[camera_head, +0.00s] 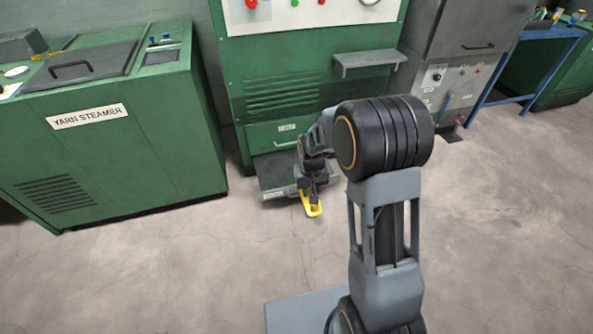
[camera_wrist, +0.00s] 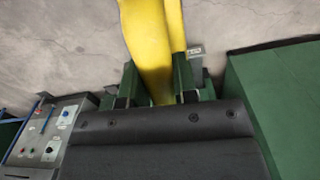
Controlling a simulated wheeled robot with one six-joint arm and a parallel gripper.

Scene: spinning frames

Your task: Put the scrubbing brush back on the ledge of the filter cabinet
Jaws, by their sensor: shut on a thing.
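The scrubbing brush (camera_head: 312,209) shows as a yellow piece low in front of the green cabinet (camera_head: 265,65). My gripper (camera_head: 309,189) is shut on it and holds it pointing toward the near side. In the wrist view a long yellow part of the brush (camera_wrist: 154,40) runs up from between the fingers; its bristles do not show. The green cabinet has a grey ledge (camera_head: 369,65) on the right of its front, up and right of my gripper. The ledge looks empty. I cannot read a name on this cabinet.
A green yarn steamer (camera_head: 110,130) stands at left. A grey cabinet with knobs (camera_head: 450,75) stands right of the green one, then a blue-framed bench (camera_head: 525,60). A grey open drawer or tray (camera_head: 278,172) sits low behind my gripper. The floor at right is clear.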

